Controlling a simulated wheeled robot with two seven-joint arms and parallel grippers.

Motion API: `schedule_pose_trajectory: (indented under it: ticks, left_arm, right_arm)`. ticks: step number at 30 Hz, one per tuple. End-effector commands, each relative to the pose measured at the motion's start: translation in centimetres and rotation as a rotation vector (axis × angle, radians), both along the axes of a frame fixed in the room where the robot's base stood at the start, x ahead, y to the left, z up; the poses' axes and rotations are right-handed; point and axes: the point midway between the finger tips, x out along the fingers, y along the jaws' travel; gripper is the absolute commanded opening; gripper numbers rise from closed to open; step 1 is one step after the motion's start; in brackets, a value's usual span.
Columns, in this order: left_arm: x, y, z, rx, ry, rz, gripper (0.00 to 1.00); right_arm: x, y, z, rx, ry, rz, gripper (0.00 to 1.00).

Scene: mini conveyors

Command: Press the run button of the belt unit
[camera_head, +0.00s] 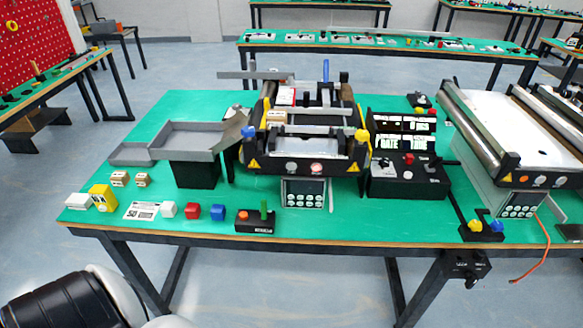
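The belt unit (330,160), a small conveyor with a dark frame, stands in the middle of the green table. Its front face has yellow warning triangles, a pale round button (291,167) and a reddish round one (316,168). A keypad panel (303,191) sits below. A black control box (408,180) with a red button and knobs stands at its right. A small black box (255,222) with an orange button and an upright green piece lies in front. I cannot read which control is labelled run. Neither gripper shows; a black and white part of mine is at lower left.
A grey tray (186,153) on a black stand is left of the belt unit. A second, larger conveyor (515,125) stands right. An orange cable (541,250) hangs over the front edge.

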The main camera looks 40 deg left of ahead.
Motion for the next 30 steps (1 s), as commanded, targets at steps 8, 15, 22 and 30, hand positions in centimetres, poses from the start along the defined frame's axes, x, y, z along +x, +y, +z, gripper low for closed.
schedule_pose_trajectory:
  ticks: [8,15,22,30]
  left_arm:
    - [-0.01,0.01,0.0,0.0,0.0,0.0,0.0]
    - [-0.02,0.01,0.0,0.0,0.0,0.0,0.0]
    - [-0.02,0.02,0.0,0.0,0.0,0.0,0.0]
    - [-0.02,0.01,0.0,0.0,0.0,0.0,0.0]
  right_arm:
    - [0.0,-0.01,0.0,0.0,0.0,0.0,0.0]
    - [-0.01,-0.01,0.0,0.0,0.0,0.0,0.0]
    - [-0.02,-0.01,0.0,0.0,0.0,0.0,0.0]
    - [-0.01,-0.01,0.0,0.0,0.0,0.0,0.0]
